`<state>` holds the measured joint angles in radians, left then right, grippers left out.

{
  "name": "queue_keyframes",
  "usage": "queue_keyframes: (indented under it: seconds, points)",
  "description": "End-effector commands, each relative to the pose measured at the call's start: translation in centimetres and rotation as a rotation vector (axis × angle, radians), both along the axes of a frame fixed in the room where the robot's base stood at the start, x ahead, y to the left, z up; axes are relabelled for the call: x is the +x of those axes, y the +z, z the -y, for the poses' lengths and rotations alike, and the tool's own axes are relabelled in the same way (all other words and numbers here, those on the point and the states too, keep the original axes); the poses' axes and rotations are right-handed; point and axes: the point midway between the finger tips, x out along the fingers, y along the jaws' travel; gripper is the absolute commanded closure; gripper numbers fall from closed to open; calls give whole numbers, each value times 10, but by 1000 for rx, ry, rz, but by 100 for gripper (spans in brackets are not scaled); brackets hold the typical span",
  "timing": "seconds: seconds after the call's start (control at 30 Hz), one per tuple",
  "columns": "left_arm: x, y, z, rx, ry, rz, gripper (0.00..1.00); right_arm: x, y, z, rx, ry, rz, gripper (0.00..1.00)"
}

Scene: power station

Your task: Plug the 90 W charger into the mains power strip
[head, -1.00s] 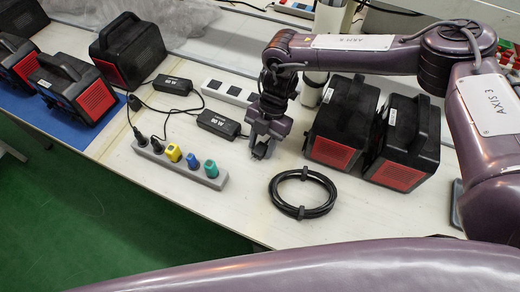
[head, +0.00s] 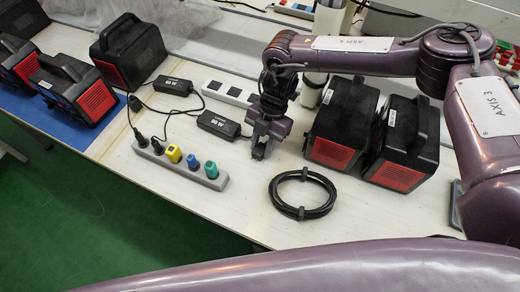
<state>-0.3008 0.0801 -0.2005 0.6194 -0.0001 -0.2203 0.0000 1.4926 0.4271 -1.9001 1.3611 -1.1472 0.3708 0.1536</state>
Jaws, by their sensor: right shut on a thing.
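A black charger brick (head: 218,124) with a white label that looks like 90 W lies left of my right gripper. A similar black brick (head: 173,85) with a label hard to read lies farther back. A grey strip (head: 210,181) at the front left carries black, yellow, blue and teal plugs in a row. A white strip (head: 228,92) with dark sockets lies behind the 90 W brick, partly hidden by my arm. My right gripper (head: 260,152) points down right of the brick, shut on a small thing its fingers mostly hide. My left gripper is not in view.
Two black and red power units (head: 340,125) stand just right of my right gripper. A coiled black cable (head: 302,193) lies in front of it. More power units (head: 132,50) stand at the left, some on a blue mat (head: 57,122).

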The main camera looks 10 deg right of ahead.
Motion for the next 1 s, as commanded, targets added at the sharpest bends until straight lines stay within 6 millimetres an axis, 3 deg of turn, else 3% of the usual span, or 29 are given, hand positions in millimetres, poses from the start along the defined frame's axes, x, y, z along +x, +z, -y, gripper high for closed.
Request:
queue_keyframes:
  seconds: [1.0]
  points:
    - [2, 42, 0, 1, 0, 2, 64, 0, 52, 0, 1, 0, -1, 95]
